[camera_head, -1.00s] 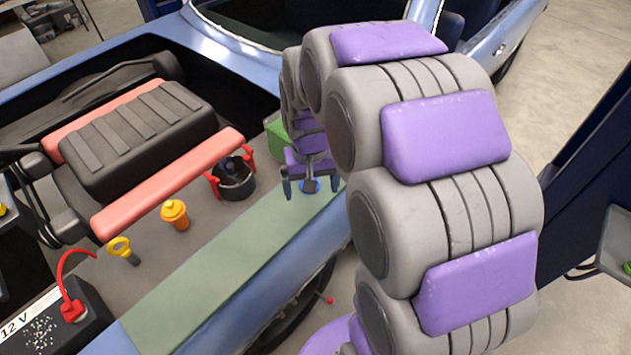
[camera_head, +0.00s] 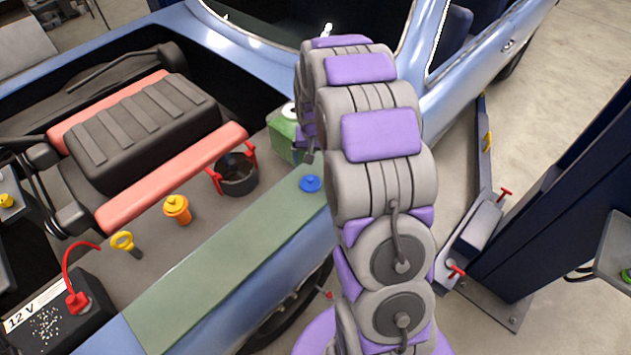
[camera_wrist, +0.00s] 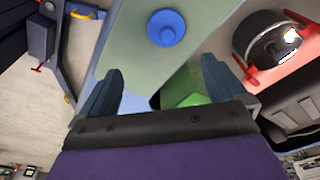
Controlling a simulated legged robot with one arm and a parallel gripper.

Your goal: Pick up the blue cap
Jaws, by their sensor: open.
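The blue cap (camera_head: 310,183) is a small round disc with a raised knob. It lies on the pale green fender strip (camera_head: 230,240), near its far end. In the wrist view the cap (camera_wrist: 167,28) shows whole at the top, beyond the fingertips. My gripper (camera_wrist: 160,80) is open and empty, with its two dark fingers spread wide and the cap ahead of the gap between them. In the head view my gripper (camera_head: 309,157) is mostly hidden behind my arm, with a dark finger near the green box.
A green box (camera_head: 284,135) stands just behind the cap. A black pot with red handles (camera_head: 237,174), an orange-yellow cap (camera_head: 177,209) and a yellow ring handle (camera_head: 124,243) sit in the engine bay to the left. A dark blue lift post (camera_head: 560,210) stands at right.

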